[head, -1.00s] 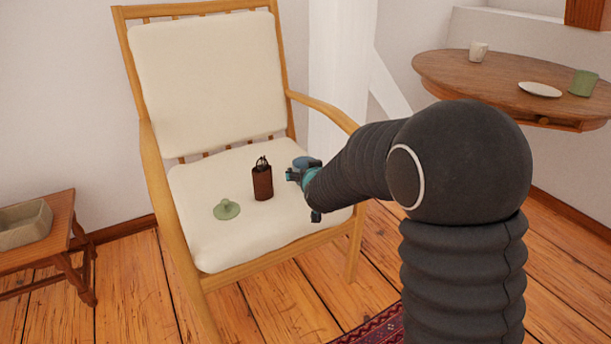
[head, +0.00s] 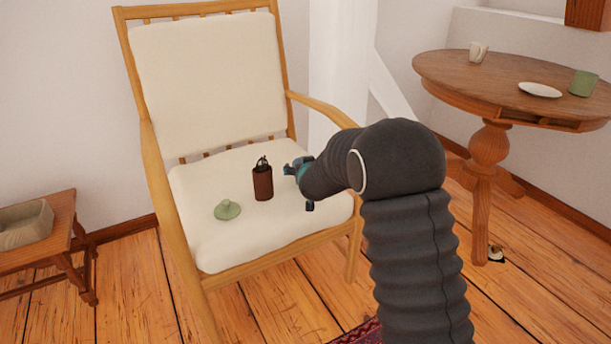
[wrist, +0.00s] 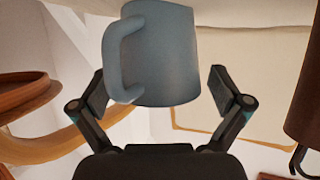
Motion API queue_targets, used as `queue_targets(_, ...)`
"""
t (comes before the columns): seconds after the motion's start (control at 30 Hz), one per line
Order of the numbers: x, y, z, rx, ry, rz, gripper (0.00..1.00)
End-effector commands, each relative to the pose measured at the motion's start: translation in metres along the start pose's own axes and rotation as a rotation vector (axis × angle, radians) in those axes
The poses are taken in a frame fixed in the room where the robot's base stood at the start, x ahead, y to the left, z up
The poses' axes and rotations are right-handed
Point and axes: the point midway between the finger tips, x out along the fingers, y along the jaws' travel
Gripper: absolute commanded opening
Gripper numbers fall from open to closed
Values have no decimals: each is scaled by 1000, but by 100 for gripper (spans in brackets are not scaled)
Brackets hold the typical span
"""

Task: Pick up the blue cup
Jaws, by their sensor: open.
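The blue cup (wrist: 165,55) is large in the wrist view, with its handle on the left side. My gripper (wrist: 159,84) is open, with one finger on each side of the cup's lower part in that picture. A gap shows between each finger and the cup, and nothing is gripped. In the head view my gripper (head: 298,172) is over the right side of the chair seat. The cup is mostly or wholly hidden there by my gripper and arm.
A brown holder (head: 262,184) with dark contents stands on the chair seat (head: 265,230), just left of my gripper. A green lid-like object (head: 227,210) lies farther left. The chair's right armrest (head: 325,110) is close to my arm. A round table (head: 450,75) stands at right.

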Motion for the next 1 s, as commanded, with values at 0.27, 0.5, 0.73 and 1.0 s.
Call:
queue_targets(0.27, 0, 0, 0, 0, 0, 0, 85)
queue_targets(0.5, 0, 0, 0, 0, 0, -1, 35)
queue_targets(0.73, 0, 0, -2, 0, 1, -1, 34)
queue_targets(1.0, -14, 0, -36, 1, 4, 0, 34)
